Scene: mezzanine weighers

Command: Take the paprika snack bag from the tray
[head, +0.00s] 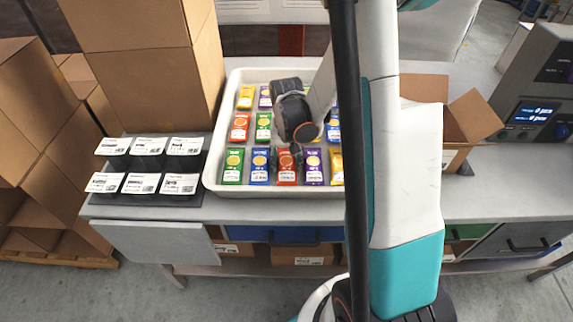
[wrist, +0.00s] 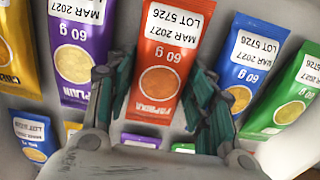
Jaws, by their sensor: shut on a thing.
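The paprika snack bag (wrist: 160,75) is red, with a round orange picture, a white date and lot label and the word PAPRIKA. In the head view it is the red bag (head: 287,176) in the front row of the white tray (head: 213,178). My gripper (wrist: 155,95) has one finger on each side of the bag and is shut on it. In the head view my gripper (head: 291,152) reaches down over the bag's far end and hides part of it. I cannot tell whether the bag is clear of the tray floor.
A purple bag (wrist: 80,55) and a blue bag (wrist: 245,62) flank the paprika bag closely. More bags fill the tray's rows. Label stacks (head: 142,165) and tall cartons (head: 150,60) stand left; an open carton (head: 455,120) and a weighing unit (head: 535,95) stand right.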

